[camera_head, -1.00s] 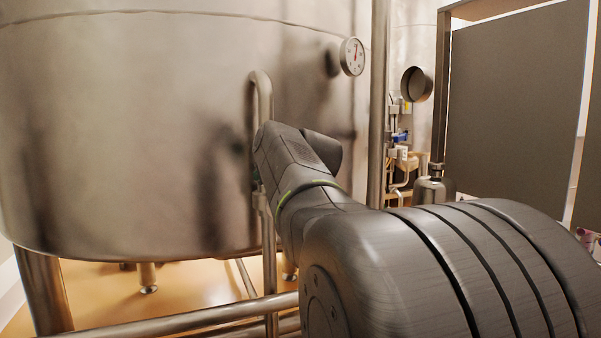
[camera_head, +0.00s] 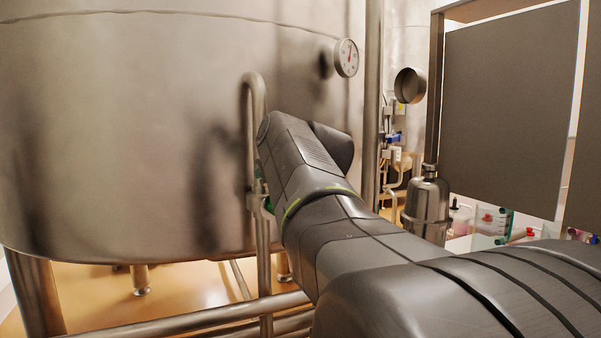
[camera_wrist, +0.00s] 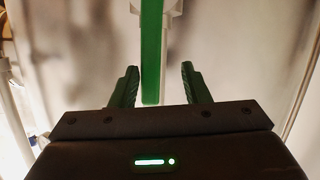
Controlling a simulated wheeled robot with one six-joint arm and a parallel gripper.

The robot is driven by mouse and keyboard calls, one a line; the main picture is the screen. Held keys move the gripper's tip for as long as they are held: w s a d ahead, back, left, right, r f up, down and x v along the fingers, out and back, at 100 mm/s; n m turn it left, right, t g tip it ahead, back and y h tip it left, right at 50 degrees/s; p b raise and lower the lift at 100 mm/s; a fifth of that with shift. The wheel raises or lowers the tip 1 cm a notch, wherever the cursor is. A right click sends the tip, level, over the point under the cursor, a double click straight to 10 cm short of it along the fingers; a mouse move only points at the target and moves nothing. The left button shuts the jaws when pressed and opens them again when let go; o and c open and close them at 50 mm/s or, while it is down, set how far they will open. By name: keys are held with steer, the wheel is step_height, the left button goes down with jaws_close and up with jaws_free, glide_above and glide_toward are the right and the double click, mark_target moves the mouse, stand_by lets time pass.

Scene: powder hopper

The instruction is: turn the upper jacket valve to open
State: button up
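The upper jacket valve shows in the wrist view as a long green handle (camera_wrist: 152,55) on a pale fitting. Its lower end lies between the two fingers of my gripper (camera_wrist: 158,85). The fingers are open, with a gap on each side of the handle, narrower on the left. My arm hides the rest of the valve and the gripper there.
The big steel tank (camera_head: 130,130) fills the left, with a dial gauge (camera_head: 346,58) on its wall. A bent vertical pipe (camera_head: 254,110) runs down its front. A horizontal pipe (camera_head: 200,318) crosses low. A grey panel (camera_head: 510,110) stands at the right.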

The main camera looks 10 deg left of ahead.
steer(key=v, duration=0.9)
steer(key=shift+s, duration=0.15)
